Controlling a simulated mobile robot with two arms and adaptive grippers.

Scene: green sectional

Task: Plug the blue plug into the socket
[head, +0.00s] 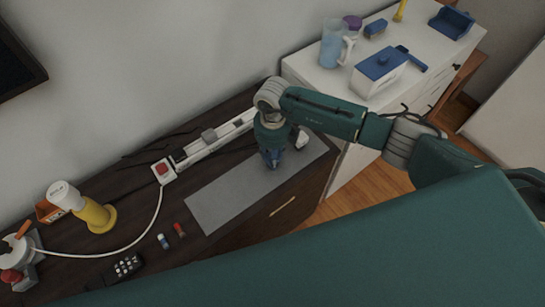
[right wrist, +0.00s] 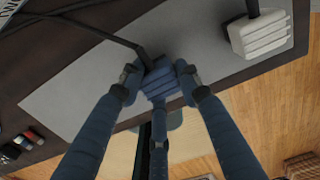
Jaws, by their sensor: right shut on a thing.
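The blue plug (right wrist: 160,83) shows in the right wrist view, held between the fingers of my right gripper (right wrist: 157,74), with a black cord running up and left from it. In the head view my right gripper (head: 272,161) points down over the grey mat (head: 225,198); the plug cannot be told apart from the dark blue fingers there. The socket is a long white power strip (head: 192,156), lying left of the gripper with a red switch (head: 162,169) at its near end and a grey plug (head: 209,135) on it. My left gripper is not in view.
A white plug (right wrist: 262,35) lies on the mat beside the gripper, also in the head view (head: 301,139). A white cabinet (head: 335,82) with kitchenware stands behind right.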

